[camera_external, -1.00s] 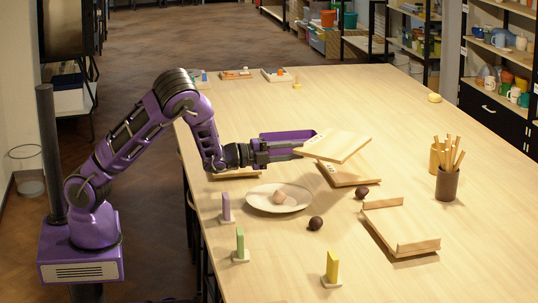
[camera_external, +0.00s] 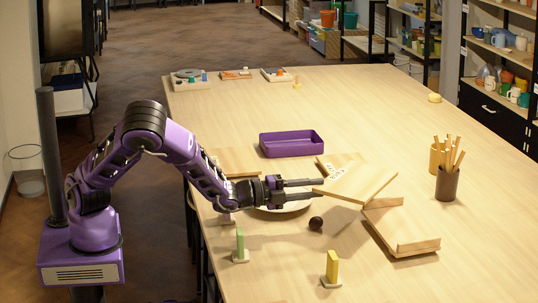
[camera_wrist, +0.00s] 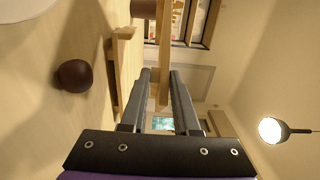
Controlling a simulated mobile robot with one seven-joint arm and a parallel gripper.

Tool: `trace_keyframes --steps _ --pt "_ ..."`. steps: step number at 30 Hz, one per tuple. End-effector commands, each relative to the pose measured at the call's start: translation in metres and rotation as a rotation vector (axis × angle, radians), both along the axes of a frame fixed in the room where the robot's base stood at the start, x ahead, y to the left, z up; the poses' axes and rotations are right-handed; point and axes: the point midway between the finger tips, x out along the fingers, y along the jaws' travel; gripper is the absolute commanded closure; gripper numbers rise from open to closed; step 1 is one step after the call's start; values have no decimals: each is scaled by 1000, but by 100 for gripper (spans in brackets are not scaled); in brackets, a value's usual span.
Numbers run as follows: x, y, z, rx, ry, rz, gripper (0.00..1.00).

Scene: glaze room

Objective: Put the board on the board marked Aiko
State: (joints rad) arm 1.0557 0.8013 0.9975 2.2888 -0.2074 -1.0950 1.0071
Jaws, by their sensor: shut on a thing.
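My gripper (camera_external: 318,187) is shut on the edge of a light wooden board (camera_external: 362,183), held above the table. In the wrist view the fingers (camera_wrist: 162,74) pinch this board (camera_wrist: 165,45), seen edge-on. A flat board with a white label (camera_external: 334,172) lies behind it, partly hidden; I cannot read its writing surely. A board with raised strips at its ends (camera_external: 400,236) lies in front and to the right, its far end partly covered by the held board. Another board (camera_external: 232,158) lies at the left table edge, partly behind my arm.
A dark ball (camera_external: 316,223) and a mostly hidden plate (camera_external: 284,207) are below the gripper. Green (camera_external: 240,243) and yellow (camera_external: 332,267) upright pieces stand in front. A purple tray (camera_external: 292,144) is behind; a brown cup of sticks (camera_external: 447,184) is right.

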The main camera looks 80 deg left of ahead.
Motion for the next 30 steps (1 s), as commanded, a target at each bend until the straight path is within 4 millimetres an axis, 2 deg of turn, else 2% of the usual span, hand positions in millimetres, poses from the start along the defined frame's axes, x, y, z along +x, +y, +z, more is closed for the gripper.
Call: trace_keyframes --steps 9,15,26,30 --pt "0 0 58 -7 -7 0 100" --pt "0 0 88 -7 -6 -2 100" --pt "32 36 76 1 10 -3 100" --pt "48 60 72 1 15 -4 100"
